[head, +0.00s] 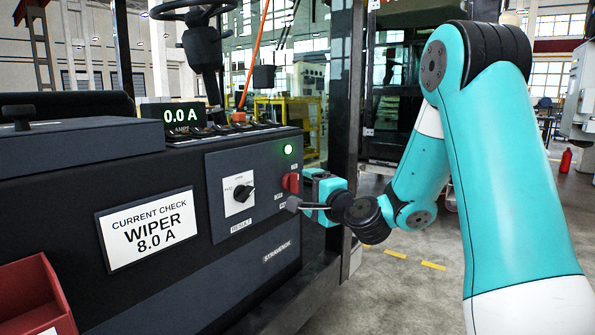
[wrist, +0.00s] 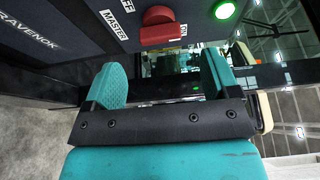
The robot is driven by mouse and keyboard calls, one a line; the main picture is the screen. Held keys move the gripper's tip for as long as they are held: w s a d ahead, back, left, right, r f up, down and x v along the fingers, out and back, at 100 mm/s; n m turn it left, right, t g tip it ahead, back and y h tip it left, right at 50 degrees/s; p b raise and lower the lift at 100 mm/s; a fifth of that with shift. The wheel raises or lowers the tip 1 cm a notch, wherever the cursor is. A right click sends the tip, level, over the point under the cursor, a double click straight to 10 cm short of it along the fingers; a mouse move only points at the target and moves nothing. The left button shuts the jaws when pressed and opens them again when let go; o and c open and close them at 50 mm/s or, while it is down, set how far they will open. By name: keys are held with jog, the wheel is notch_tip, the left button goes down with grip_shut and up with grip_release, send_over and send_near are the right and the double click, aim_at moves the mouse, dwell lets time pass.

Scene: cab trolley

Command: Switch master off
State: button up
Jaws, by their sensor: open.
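The red master switch (head: 291,183) is on the right end of the dark control panel, below a lit green lamp (head: 288,149). In the wrist view the red switch (wrist: 158,27) is at top centre, beside a MASTER label (wrist: 113,25) and partly legible position labels. Its handle lies toward the label on the right, which seems to read ON. My gripper (wrist: 163,78) is open and empty, its two teal fingers spread, with the switch beyond the fingertips and not between them. In the head view my gripper (head: 308,196) is just right of the switch, partly hidden by its own wrist.
A black selector knob (head: 243,193) on a white plate sits left of the switch, above a RESULT label. An ammeter display (head: 181,115) reads 0.0 A. A sign (head: 148,230) reads CURRENT CHECK WIPER 8.0 A. A red bin (head: 35,295) is at lower left. A dark post (head: 345,100) stands behind my gripper.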

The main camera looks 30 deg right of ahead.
aim_at(297, 185)
jog(key=w+p, duration=0.2)
jog(key=w, duration=0.3)
jog(key=shift+r, duration=0.15)
jog(key=shift+w+d, duration=0.15)
jog(key=shift+w, duration=0.6)
jog(key=shift+c, duration=0.4)
jog(key=c, duration=0.8)
jog(key=shift+f, duration=0.25)
jog(key=shift+c, duration=0.2)
